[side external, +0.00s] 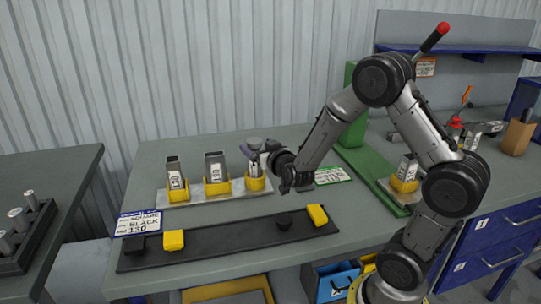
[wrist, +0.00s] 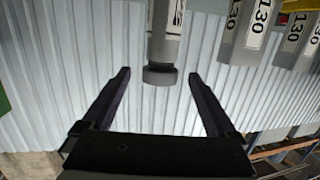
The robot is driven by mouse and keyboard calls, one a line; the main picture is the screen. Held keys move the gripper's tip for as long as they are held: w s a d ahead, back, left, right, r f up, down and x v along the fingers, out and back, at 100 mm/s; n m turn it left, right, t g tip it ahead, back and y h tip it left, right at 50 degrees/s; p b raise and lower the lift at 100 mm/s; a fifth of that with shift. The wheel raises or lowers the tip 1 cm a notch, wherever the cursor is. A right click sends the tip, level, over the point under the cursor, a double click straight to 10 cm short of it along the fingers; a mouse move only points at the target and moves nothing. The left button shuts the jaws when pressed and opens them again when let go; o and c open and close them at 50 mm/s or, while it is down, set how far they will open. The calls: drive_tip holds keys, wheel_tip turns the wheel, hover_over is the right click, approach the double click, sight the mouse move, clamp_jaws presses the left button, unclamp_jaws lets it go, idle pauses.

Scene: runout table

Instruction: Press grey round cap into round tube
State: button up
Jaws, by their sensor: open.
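The round tube (side external: 255,167) stands upright in the right-hand yellow holder on a metal plate. The grey round cap (side external: 254,143) sits at the tube's top end. In the wrist view, which is upside down, the cap (wrist: 159,77) appears wider than the tube (wrist: 163,45) and lies between the fingers. How deep the cap sits in the tube cannot be told. My gripper (side external: 251,150) reaches in from the right, at cap height. Its two fingers (wrist: 159,73) are open, with a visible gap on each side of the cap.
Two square tubes (side external: 215,167) (side external: 175,172) stand left of the round tube in yellow holders. A dark mat (side external: 225,241) in front bears yellow pieces (side external: 317,215) (side external: 173,240) and black pieces (side external: 284,223) (side external: 134,247). A green fixture (side external: 372,180) stands to the right.

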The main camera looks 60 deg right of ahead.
drive_tip(key=v, duration=1.1)
drive_tip(key=shift+f, duration=0.1)
